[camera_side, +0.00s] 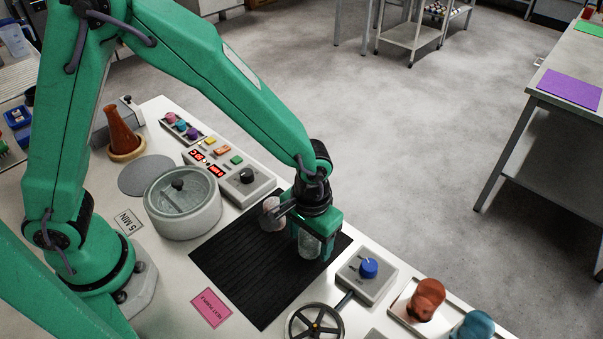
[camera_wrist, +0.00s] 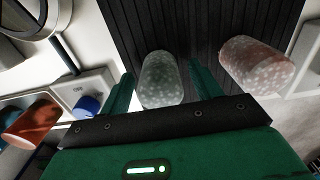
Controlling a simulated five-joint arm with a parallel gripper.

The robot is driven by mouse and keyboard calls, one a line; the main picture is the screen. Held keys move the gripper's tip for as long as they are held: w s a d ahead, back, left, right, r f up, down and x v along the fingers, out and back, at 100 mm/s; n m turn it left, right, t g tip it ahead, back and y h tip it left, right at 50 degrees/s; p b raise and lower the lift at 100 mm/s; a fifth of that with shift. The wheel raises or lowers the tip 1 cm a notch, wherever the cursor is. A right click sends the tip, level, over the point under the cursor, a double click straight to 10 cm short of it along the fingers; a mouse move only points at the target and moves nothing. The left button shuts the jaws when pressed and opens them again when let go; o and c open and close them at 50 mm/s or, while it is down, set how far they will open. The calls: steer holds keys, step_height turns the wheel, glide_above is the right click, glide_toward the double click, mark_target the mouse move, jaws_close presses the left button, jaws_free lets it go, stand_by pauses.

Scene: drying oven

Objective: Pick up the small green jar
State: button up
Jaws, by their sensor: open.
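The small green jar (camera_wrist: 162,80) is pale, grey-green and speckled. It stands between the two fingers of my gripper (camera_wrist: 161,72) in the wrist view, with a gap on the right and little gap on the left. In the side view the jar (camera_side: 307,245) shows partly behind the fingers on the black ribbed mat. My gripper (camera_side: 311,248) is open around it, and I cannot tell whether a finger touches it. A pinkish speckled jar (camera_wrist: 256,64) stands on the mat, outside the right finger in the wrist view. It also shows left of my gripper in the side view (camera_side: 270,213).
The black mat (camera_side: 235,265) has bare room toward the pink label (camera_side: 211,308). A round lidded vessel (camera_side: 182,205) and a control panel (camera_side: 232,178) stand left of it. A blue knob box (camera_side: 367,272), a handwheel (camera_side: 315,323) and an orange vessel (camera_side: 425,298) stand nearby.

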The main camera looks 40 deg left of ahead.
steer(key=shift+f, duration=0.5)
steer(key=c, duration=1)
